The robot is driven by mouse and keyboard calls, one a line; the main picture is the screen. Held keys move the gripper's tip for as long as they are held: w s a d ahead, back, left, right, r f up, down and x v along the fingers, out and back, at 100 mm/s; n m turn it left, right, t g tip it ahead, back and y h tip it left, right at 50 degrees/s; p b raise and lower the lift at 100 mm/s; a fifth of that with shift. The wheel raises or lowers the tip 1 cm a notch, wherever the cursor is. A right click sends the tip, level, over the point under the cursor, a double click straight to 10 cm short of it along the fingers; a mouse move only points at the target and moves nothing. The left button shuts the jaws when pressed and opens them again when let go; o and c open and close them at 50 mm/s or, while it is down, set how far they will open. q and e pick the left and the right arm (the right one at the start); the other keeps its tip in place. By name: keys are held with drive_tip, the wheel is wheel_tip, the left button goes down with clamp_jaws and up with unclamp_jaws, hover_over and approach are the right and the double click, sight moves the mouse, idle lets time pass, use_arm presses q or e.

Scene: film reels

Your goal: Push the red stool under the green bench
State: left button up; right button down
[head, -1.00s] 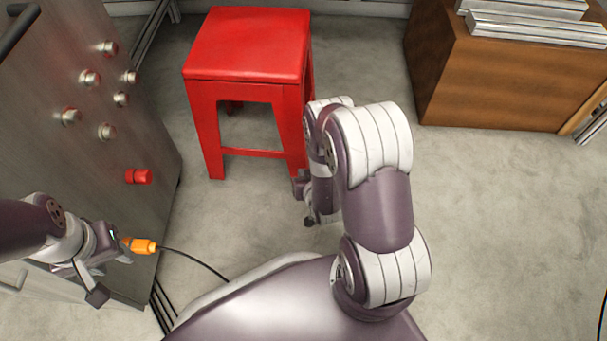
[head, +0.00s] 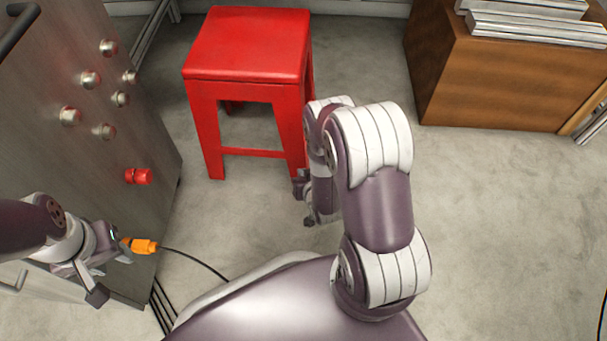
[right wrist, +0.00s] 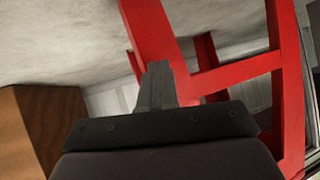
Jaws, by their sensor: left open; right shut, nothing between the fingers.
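The red stool (head: 249,45) stands upright on the grey floor at the upper middle of the head view. Its legs and crossbars also show in the right wrist view (right wrist: 287,90). My right gripper (right wrist: 157,72) is shut and empty, low beside the stool's near right leg; I cannot tell whether it touches the leg. In the head view my right arm partly hides that side of the stool. My left gripper (head: 111,272) is open at the lower left, beside the metal cabinet and apart from the stool. No green bench shows in either view.
A grey metal cabinet (head: 60,150) with several knobs stands at the left. An orange plug (head: 141,246) with a black cable is by my left gripper. A brown wooden box (head: 490,85) with metal pieces on top stands at the upper right.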

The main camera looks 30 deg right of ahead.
sight(303, 158)
drive_tip(key=shift+w, duration=0.1)
idle(0.3)
drive_tip(key=shift+w+d+b, duration=0.2)
drive_tip(key=shift+w+d, duration=0.25)
drive_tip(key=shift+w, duration=0.35)
drive_tip(key=shift+w+d+b, duration=0.25)
drive_tip(key=shift+w+d, duration=0.15)
drive_tip(key=shift+w, duration=0.35)
drive_tip(key=shift+w+d+b, duration=0.2)
drive_tip(key=shift+w+d, duration=0.25)
drive_tip(key=shift+w, duration=0.35)
drive_tip(key=shift+w+d+b, duration=1.25)
drive_tip(key=shift+w+d, duration=0.2)
drive_tip(key=shift+w, duration=1.4)
drive_tip(key=s+a+p, duration=0.1)
drive_tip(key=s+a+r+p, duration=0.1)
drive_tip(key=s+p, duration=0.1)
drive_tip(key=s+a+r+p, duration=0.1)
drive_tip(key=s+p, duration=0.1)
drive_tip(key=shift+s+r, duration=0.1)
drive_tip(key=shift+s, duration=0.15)
drive_tip(key=shift+s+a+p, duration=0.1)
drive_tip(key=shift+s+p, duration=0.2)
drive_tip(key=shift+s, duration=0.15)
